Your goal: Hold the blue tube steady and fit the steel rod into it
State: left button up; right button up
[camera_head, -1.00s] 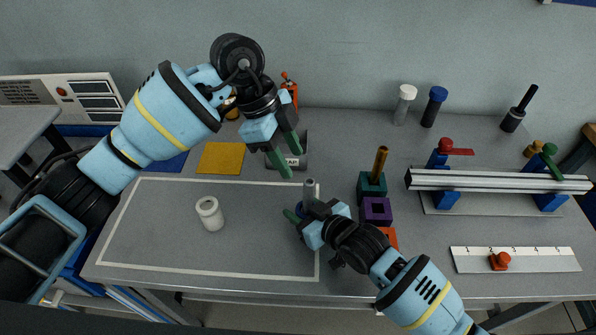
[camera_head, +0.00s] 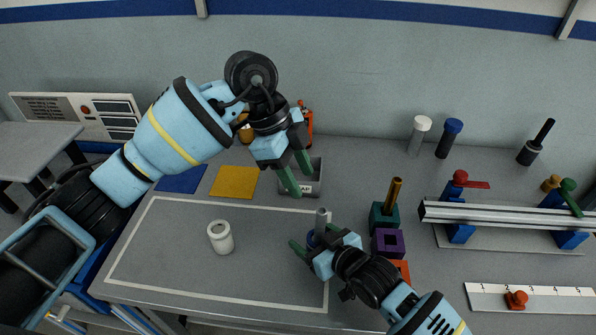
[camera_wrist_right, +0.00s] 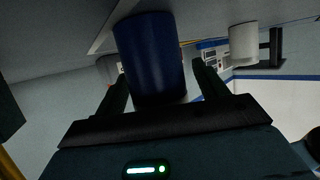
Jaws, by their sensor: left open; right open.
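The blue tube (camera_wrist_right: 150,60) stands between the fingers of my right gripper in the right wrist view. The right gripper (camera_head: 312,241) is open around it, low over the table; contact cannot be told.
A white cylinder (camera_head: 220,238) stands left inside the white outline. Right of my right gripper are a teal block (camera_head: 383,222) with a brass rod, a purple block (camera_head: 388,243) and an orange one. A metal rail (camera_head: 500,213) lies further right. The outlined area's left is mostly clear.

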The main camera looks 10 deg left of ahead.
jog(key=shift+s+d, duration=0.1)
jog(key=v, duration=1.1)
jog(key=shift+s+d+r, duration=0.25)
